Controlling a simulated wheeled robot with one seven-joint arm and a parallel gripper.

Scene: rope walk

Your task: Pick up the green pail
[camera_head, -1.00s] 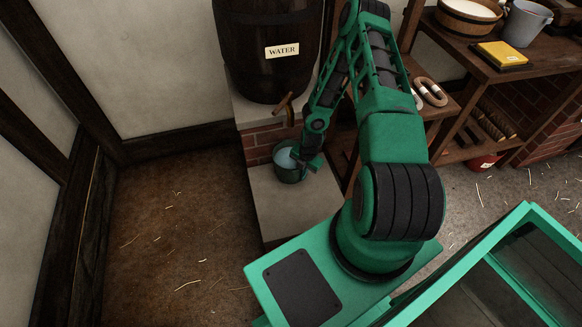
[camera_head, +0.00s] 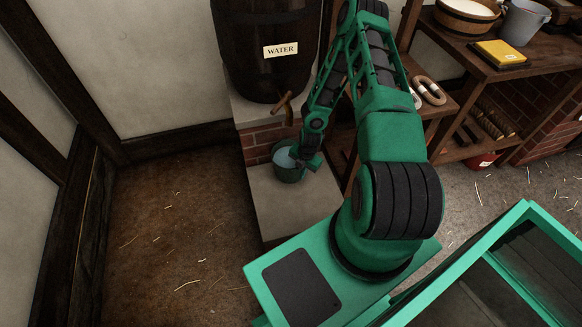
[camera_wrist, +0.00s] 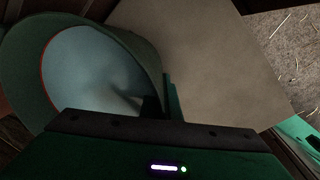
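The green pail (camera_head: 288,174) stands upright on a pale stone ledge (camera_head: 290,212), below the tap (camera_head: 283,106) of the dark barrel labelled WATER. Pale blue water shows inside it. My gripper (camera_head: 301,157) is at the right side of its rim. In the wrist view the pail (camera_wrist: 138,38) fills the left side, with a thin red line along the inside. My gripper's fingers (camera_wrist: 162,98) straddle the pail wall, one inside and one outside, and look closed on it. The contact itself is partly hidden by the gripper body.
The barrel (camera_head: 265,75) stands on a brick base just behind the pail. A wooden workbench (camera_head: 480,65) at the right holds a wooden tub, a grey bucket (camera_head: 524,22) and a yellow book (camera_head: 500,53). The floor left of the ledge is clear except for straw.

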